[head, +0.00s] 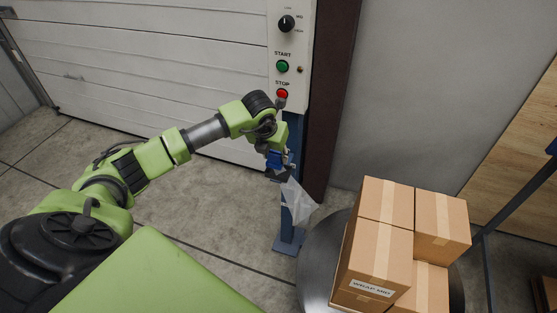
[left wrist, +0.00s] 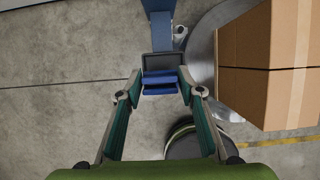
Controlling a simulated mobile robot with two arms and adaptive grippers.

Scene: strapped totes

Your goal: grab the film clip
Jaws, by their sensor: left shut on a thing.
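The film clip (head: 275,158) is a small blue piece beside the blue post, under the control panel. It also shows as a blue and dark block (left wrist: 159,88) in the left wrist view. My left gripper (head: 281,172) is shut on it, and in the left wrist view its two fingers (left wrist: 160,80) press on the clip from both sides. Translucent film (head: 298,202) hangs just below the gripper in the head view. The gripper partly hides the clip there. My right gripper is not in view.
The blue post (head: 290,242) stands close behind the gripper. A panel (head: 292,52) with a knob, a green START button and a red STOP button is above. Stacked cartons (head: 377,255) stand on a round grey turntable (head: 318,240) to the right. The floor at left is clear.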

